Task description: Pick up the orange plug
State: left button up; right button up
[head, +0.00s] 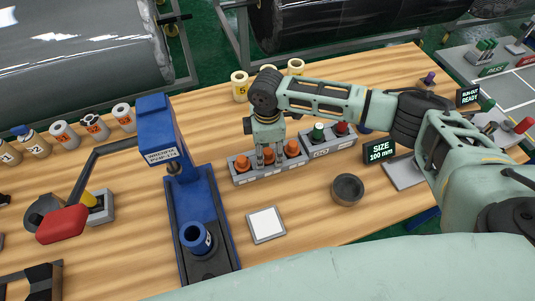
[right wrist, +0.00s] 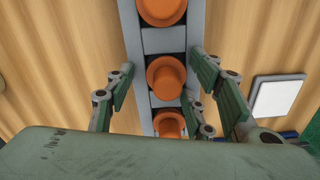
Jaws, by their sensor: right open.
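Three orange plugs stand upright in a row in a grey rack (head: 262,177): the left plug (head: 242,163), the middle plug (head: 268,155) and the right plug (head: 293,148). My right gripper (head: 269,163) points down over the rack at the middle plug and partly hides it. In the right wrist view, the open fingers (right wrist: 162,85) lie on either side of the row, with a plug (right wrist: 166,77) between them and no clear contact. Another plug (right wrist: 162,10) is farther up and one (right wrist: 169,126) is partly hidden below. My left gripper is not in view.
A second rack (head: 329,148) with green and red plugs adjoins on the right. A blue press (head: 160,130) stands left. A white square pad (head: 266,224), a dark round dish (head: 347,189) and a size display (head: 380,151) are nearby. Yellow-labelled rolls (head: 240,86) stand behind.

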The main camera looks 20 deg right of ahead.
jog(key=shift+s, duration=0.1)
jog(key=shift+c, duration=0.8)
jog(key=c, duration=1)
jog(key=shift+r, duration=0.15)
jog(key=shift+r, duration=0.25)
jog(key=r+b, duration=0.1)
jog(key=d+r+b, duration=0.1)
jog(key=r, duration=0.1)
jog(key=shift+d+r, duration=0.1)
jog(key=shift+r, duration=0.2)
jog(key=d+r+b, duration=0.3)
jog(key=d+r, duration=0.3)
jog(key=d, duration=0.4)
jog(key=shift+d+r, duration=0.25)
jog(key=shift+r, duration=0.1)
